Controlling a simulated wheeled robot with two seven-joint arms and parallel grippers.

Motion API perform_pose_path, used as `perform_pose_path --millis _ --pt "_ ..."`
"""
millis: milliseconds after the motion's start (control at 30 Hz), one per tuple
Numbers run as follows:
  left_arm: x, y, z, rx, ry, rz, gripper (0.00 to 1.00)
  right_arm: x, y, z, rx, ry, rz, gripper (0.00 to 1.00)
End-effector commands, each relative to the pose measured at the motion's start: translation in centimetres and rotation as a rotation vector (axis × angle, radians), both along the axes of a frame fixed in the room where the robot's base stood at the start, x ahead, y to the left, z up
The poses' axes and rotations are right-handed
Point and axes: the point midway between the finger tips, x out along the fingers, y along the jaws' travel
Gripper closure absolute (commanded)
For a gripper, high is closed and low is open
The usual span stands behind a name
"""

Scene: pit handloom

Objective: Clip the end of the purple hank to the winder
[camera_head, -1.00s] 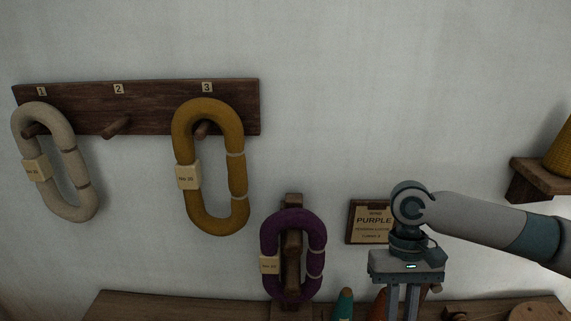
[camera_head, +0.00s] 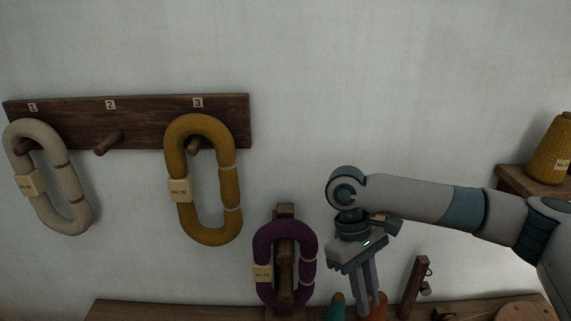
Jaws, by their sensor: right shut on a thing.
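The purple hank (camera_head: 308,243) hangs as a loop over an upright wooden holder (camera_head: 286,209) at the lower middle, with a pale tag (camera_head: 263,273) on its left side. My right gripper (camera_head: 368,310) points down just right of the hank, apart from it. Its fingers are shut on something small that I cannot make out. The fingertips are at the lower frame edge, by the cones. No yarn end shows clearly. A tilted wooden post with a small peg (camera_head: 414,286) stands right of the gripper; I cannot tell whether it is the winder. My left gripper is not in view.
A cream hank (camera_head: 82,210) and a mustard hank (camera_head: 230,190) hang on a peg board (camera_head: 70,115); peg 2 is bare. A teal cone (camera_head: 338,306) and an orange cone (camera_head: 379,305) stand beside my fingers. A yellow cone (camera_head: 548,150) sits on a shelf (camera_head: 520,183).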

Motion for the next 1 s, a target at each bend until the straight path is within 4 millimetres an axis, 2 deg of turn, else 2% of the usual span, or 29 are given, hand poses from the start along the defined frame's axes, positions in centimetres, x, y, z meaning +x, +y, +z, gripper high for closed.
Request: perform_pose_path --millis 33,100,567,1000 --pt "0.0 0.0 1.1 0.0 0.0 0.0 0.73 0.8 0.8 1.3 -0.003 -0.001 0.099 1.0" --pt "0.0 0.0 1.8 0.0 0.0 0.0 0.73 1.8 1.7 2.3 -0.002 -0.003 0.242 1.0" --pt "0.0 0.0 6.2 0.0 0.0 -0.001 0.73 7.9 7.2 8.7 -0.004 -0.003 1.163 1.0" --pt "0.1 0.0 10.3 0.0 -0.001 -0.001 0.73 12.9 12.8 15.8 -0.002 -0.005 1.999 1.0"
